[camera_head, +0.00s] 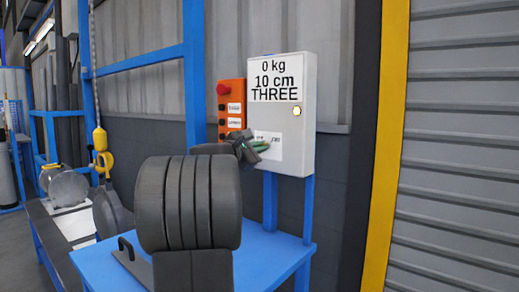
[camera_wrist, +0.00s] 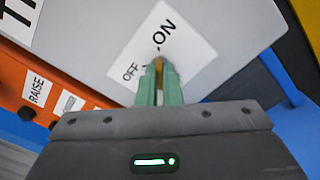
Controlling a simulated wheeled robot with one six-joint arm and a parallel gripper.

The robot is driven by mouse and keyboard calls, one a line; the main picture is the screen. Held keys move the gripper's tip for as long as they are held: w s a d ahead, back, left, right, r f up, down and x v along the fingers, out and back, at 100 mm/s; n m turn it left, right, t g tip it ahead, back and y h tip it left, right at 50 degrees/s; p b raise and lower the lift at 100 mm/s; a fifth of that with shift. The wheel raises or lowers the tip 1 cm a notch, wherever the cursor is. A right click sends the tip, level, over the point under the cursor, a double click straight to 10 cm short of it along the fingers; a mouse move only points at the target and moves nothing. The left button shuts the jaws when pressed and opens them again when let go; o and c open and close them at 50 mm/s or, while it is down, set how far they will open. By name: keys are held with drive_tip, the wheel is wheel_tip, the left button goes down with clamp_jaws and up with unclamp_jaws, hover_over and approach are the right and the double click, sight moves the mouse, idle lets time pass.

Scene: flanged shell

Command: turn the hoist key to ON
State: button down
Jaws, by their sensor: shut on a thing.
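The hoist key (camera_wrist: 159,66) is a small brass-coloured piece on a white label (camera_wrist: 190,58) marked OFF and ON. In the wrist view, OFF is at the label's lower left and ON at its upper right. My gripper (camera_wrist: 160,72) has two green fingers shut on the key, one on each side. In the head view my gripper (camera_head: 262,146) reaches the label on the grey control box (camera_head: 305,150), and the key is hidden there. The fingers cover most of the key, so I cannot tell exactly where it points.
A blue table (camera_head: 265,262) stands below.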

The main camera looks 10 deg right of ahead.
drive_tip(key=c, duration=1.6)
unclamp_jaws()
drive_tip(key=v, duration=1.3)
drive_tip(key=shift+s+a, duration=0.25)
drive_tip(key=shift+a, duration=0.05)
drive_tip(key=x, duration=1.3)
drive_tip(key=shift+w+d, duration=0.25)
drive_tip(key=shift+d, duration=0.05)
